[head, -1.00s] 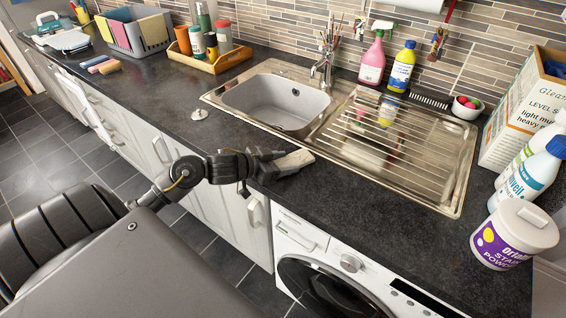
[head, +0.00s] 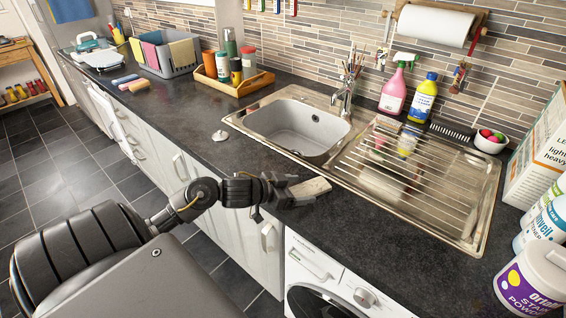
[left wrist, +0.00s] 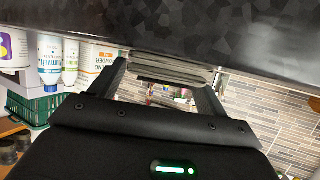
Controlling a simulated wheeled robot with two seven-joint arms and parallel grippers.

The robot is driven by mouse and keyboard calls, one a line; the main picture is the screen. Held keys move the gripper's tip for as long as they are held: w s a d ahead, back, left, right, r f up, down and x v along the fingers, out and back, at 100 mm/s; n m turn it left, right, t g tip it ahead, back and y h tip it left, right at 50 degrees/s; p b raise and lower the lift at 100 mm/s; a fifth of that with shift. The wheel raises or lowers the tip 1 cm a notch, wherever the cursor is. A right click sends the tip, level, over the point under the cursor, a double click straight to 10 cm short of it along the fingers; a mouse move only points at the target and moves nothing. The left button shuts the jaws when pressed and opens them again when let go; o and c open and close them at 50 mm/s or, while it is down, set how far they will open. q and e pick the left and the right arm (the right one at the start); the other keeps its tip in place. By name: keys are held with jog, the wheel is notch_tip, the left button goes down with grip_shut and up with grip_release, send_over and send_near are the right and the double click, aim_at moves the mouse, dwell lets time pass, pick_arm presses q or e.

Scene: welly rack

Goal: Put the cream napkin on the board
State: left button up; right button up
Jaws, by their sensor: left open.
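A cream folded napkin (head: 312,187) lies at the front edge of the dark worktop, in front of the sink. My left gripper (head: 292,191) is at its left end, at worktop height, with its jaws open. In the left wrist view the open fingers (left wrist: 165,76) stand on either side of a pale layered edge (left wrist: 172,70), which looks like the napkin. I cannot tell whether they touch it. My right gripper is not in view.
The sink (head: 290,125) lies behind the napkin. A sink plug (head: 220,136) and several rolled cloths (head: 131,83) lie to the left. Bottles (head: 422,98) stand at the back and a purple-labelled tub (head: 532,280) at the right. Worktop right of the napkin is clear.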

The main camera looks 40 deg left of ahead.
pick_arm(q)
jog(key=v, duration=1.1)
